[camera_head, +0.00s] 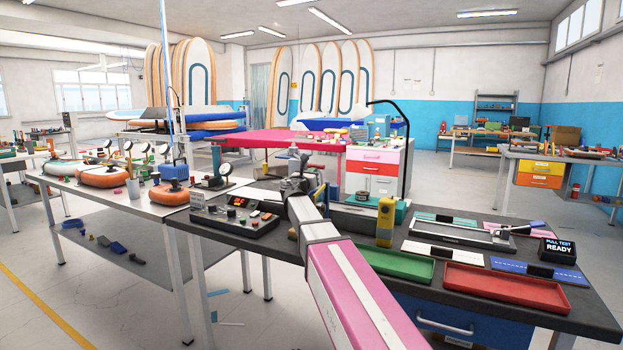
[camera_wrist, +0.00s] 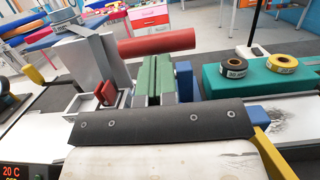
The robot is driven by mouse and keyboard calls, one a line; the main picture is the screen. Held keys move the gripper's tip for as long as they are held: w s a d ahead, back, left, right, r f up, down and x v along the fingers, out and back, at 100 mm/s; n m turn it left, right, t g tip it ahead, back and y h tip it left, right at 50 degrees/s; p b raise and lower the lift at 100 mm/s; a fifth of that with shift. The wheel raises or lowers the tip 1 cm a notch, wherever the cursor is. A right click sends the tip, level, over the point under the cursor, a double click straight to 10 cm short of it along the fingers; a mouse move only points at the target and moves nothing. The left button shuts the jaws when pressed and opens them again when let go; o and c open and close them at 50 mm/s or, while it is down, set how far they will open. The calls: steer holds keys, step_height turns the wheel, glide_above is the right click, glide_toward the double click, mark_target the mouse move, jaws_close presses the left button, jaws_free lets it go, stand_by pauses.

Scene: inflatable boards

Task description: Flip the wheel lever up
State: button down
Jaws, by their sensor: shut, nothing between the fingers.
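My gripper (camera_head: 296,168) is at the far end of my pink arm, above the back part of the dark bench; it is shut and empty. In the wrist view, a red cylindrical handle (camera_wrist: 156,43) lies nearly level beyond a tall grey metal block (camera_wrist: 95,58). A small red piece (camera_wrist: 106,92) stands at the block's foot. A green block (camera_wrist: 154,78) with a dark seam stands right of it, below the red handle. I cannot tell for sure which part is the wheel lever. No contact with it is visible. My arm hides much of this area in the head view.
A control box (camera_head: 236,212) with a red display stands left of my arm. A yellow device (camera_head: 385,222), a green tray (camera_head: 396,262) and a red tray (camera_head: 505,289) are on the right. Black tape (camera_wrist: 234,68) and yellow tape (camera_wrist: 283,63) lie on a teal base (camera_wrist: 222,84).

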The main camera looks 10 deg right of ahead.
stand_by(0.3)
steer(key=w+d+r+g+y, duration=0.1)
steer(key=w+r, duration=0.1)
steer(key=w+d+r+g+y, duration=0.1)
steer(key=w+r+g, duration=0.1)
steer(key=w+d+r+g+y, duration=0.1)
steer(key=w+d+r, duration=0.1)
steer(key=shift+r, duration=0.2)
steer(key=w+d+r+g+y, duration=0.1)
steer(key=w+d+g+y, duration=0.1)
steer(key=w+d, duration=0.4)
steer(key=shift+w+d+r+g, duration=0.35)
steer(key=shift+w+g, duration=0.45)
steer(key=shift+w, duration=0.55)
steer(key=shift+w, duration=0.1)
